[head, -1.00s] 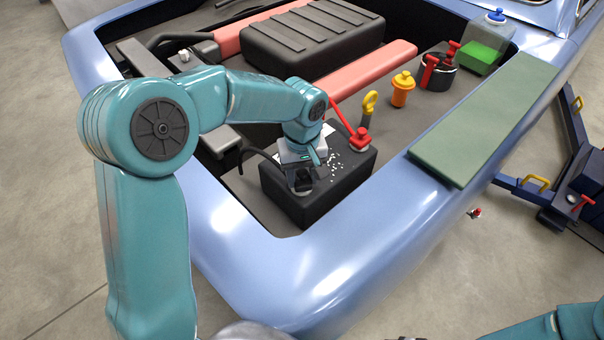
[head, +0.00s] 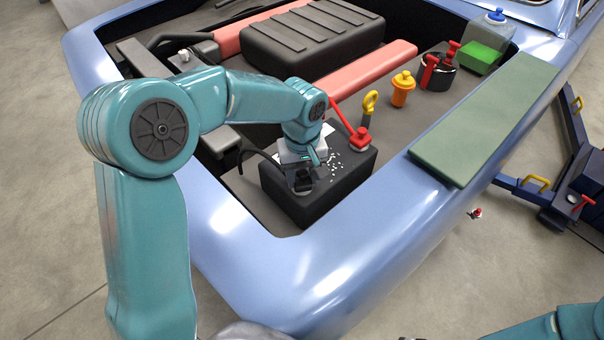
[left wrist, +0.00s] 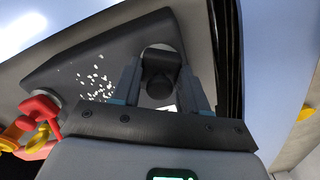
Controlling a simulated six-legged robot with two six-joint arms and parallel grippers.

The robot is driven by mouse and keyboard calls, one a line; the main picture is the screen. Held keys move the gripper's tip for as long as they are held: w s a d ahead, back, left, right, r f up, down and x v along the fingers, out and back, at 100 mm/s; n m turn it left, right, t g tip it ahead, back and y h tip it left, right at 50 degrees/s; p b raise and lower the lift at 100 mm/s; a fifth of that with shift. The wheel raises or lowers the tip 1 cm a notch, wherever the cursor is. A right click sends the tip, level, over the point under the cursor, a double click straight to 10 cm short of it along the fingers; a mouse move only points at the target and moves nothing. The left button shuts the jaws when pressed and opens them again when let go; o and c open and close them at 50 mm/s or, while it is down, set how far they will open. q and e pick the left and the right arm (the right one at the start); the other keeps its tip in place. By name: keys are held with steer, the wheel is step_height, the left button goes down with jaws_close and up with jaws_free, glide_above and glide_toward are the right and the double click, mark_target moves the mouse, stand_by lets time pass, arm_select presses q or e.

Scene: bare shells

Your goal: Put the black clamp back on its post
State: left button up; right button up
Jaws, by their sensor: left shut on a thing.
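The black clamp (left wrist: 160,68) is between the two fingers of my left gripper (left wrist: 163,90), which is shut on it. In the head view my left gripper (head: 302,184) is at the near left part of the black battery (head: 345,185), low over its top. A pale round shape shows around the clamp in the left wrist view. The post itself is mostly hidden, so I cannot tell whether the clamp sits on it. A red clamp (head: 360,138) is at the far right part of the battery. My right gripper is out of view.
White specks (left wrist: 95,85) lie on the battery top. A black cable (head: 262,156) curves in at the left. A yellow dipstick handle (head: 370,102) and an orange cap (head: 402,88) stand beyond. The blue car body edge (head: 300,265) and a green mat (head: 487,120) are nearer.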

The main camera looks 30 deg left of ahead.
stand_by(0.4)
arm_select(q)
steer(key=o, duration=1.7)
steer(key=shift+r+p, duration=2.55)
steer(key=shift+r, duration=1)
jaws_close()
